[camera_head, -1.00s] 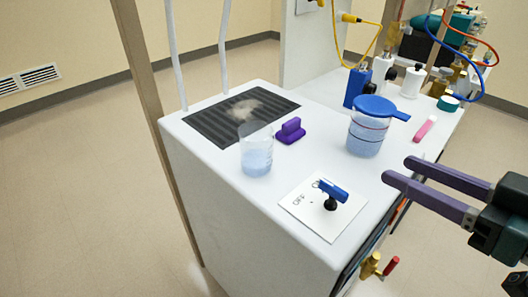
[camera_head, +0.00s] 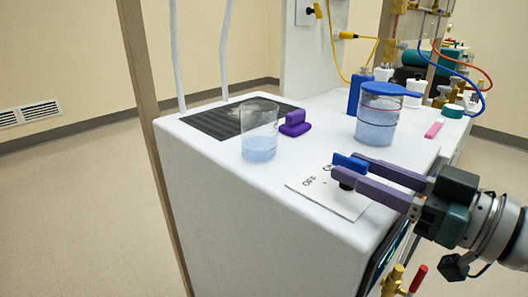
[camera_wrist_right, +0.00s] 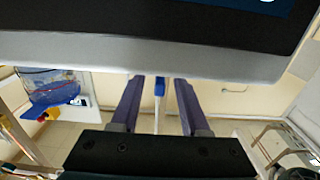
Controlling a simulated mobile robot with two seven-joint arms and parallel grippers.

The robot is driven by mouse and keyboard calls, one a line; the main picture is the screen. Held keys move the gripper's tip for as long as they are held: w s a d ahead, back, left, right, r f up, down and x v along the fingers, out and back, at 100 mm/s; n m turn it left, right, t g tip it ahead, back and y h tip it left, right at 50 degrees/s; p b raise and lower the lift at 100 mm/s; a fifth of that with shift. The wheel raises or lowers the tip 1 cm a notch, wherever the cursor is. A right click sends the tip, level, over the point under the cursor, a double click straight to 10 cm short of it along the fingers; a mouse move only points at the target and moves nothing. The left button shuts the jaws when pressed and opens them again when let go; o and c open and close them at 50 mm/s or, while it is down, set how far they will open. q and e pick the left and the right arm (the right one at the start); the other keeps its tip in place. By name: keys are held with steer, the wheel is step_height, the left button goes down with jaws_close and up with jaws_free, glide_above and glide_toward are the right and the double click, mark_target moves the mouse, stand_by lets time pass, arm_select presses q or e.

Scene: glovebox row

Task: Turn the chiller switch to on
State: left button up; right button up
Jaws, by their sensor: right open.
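The chiller switch has a blue bar handle (camera_head: 348,162) on a dark knob, mounted on a white plate (camera_head: 330,197) with OFF and ON lettering. The ON letters are partly covered by the handle, and I cannot tell which setting it is at. My right gripper (camera_head: 346,167) is open, with its two purple fingers at the handle, one on either side. In the right wrist view the blue handle (camera_wrist_right: 160,88) shows edge-on between the spread fingers (camera_wrist_right: 157,98), with a gap on both sides. My left gripper is not in view.
A clear beaker of blue liquid (camera_head: 261,148) and a purple block-like piece (camera_head: 296,123) stand behind the plate. A blue-lidded jug (camera_head: 377,122) stands further right, near a pink item (camera_head: 433,130). Yellow and red valves (camera_head: 393,281) are below the front edge.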

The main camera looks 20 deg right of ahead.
steer(key=shift+x, duration=0.85)
steer(key=shift+c, duration=0.2)
jaws_close()
